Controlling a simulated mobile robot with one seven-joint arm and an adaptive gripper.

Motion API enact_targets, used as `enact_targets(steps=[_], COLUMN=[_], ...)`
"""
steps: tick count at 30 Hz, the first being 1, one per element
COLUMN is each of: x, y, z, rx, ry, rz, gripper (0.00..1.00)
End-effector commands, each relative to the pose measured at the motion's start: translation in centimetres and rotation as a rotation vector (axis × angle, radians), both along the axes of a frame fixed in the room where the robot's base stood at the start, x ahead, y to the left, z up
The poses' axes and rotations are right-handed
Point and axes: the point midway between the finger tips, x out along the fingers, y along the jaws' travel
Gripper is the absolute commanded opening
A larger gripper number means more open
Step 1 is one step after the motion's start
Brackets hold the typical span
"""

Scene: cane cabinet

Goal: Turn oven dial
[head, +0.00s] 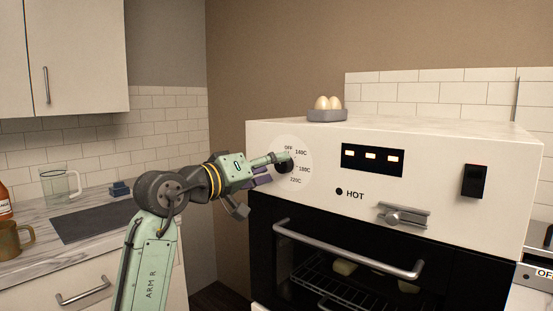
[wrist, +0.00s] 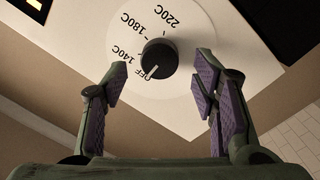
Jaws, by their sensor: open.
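The oven dial is a black round knob (wrist: 159,56) on a white disc printed OFF, 140C, 180C and 220C. Its white pointer line is turned toward the OFF side in the wrist view. In the head view the dial disc (head: 304,160) is on the left of the white oven front (head: 357,200), and my gripper partly covers it. My gripper (head: 275,168) is in front of the dial. In the wrist view its purple-padded fingers (wrist: 156,88) are spread apart, with the knob just beyond and between their tips. No contact with the knob is clear.
A grey tray with two eggs (head: 327,115) is on the oven top. A display (head: 373,159), a black switch (head: 475,181) and a lever (head: 403,215) are right of the dial. The oven door handle (head: 350,256) juts out below. A counter with mugs is at left.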

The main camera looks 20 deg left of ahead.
Motion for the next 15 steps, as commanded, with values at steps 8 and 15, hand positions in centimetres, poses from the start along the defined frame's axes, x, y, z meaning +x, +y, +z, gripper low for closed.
enact_targets(steps=[8,15], x=[2.1,2.2], y=[-0.9,-0.9], z=[0.0,0.0], rx=[0.0,0.0], ry=[0.0,-0.001], rz=[0.0,0.001], gripper=[0.53,0.53])
